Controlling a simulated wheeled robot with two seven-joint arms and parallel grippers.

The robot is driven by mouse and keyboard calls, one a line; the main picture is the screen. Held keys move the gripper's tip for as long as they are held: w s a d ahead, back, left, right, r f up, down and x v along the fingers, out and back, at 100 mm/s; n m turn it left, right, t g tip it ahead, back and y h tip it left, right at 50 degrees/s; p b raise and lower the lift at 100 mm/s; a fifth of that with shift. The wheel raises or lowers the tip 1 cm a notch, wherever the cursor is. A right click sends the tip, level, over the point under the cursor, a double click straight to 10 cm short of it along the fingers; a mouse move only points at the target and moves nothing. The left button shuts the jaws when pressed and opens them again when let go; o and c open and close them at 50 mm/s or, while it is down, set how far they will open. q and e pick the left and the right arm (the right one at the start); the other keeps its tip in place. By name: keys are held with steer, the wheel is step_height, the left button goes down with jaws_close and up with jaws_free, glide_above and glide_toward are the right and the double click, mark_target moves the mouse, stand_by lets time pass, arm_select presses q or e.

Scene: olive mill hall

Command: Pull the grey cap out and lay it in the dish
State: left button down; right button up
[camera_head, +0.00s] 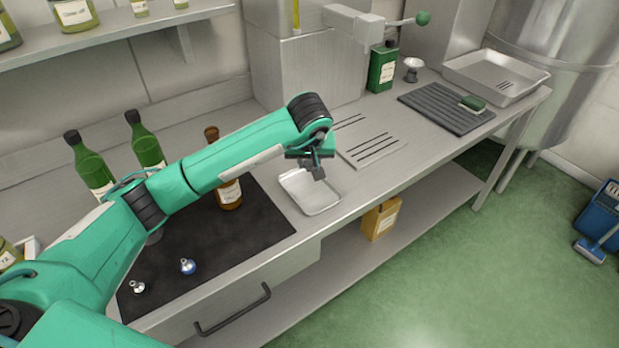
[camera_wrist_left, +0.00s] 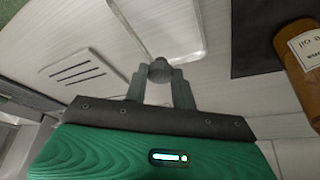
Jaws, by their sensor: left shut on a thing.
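My left gripper (camera_head: 317,170) points down above the white dish (camera_head: 318,207) on the steel counter. In the left wrist view its fingers (camera_wrist_left: 161,82) are shut on a small grey cap (camera_wrist_left: 159,68). The dish (camera_wrist_left: 165,28) shows behind the cap there, and no contact between cap and dish can be made out. In the head view the cap is too small to tell from the fingertips. The visible part of the dish is empty. My right gripper is not in view.
Green bottles (camera_head: 146,150) stand behind my left arm. A slotted plate (camera_head: 372,146) lies right of the dish.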

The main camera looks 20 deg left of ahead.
arm_select(q)
step_height(320, 180, down, 7)
steer(key=shift+r+p, duration=0.1)
steer(key=shift+p, duration=0.55)
steer(key=shift+f, duration=0.3)
steer(key=shift+f, duration=0.1)
steer(key=shift+f+b, duration=0.15)
steer(key=shift+b, duration=0.15)
steer(key=c, duration=1.1)
jaws_free()
steer(key=shift+c, duration=0.2)
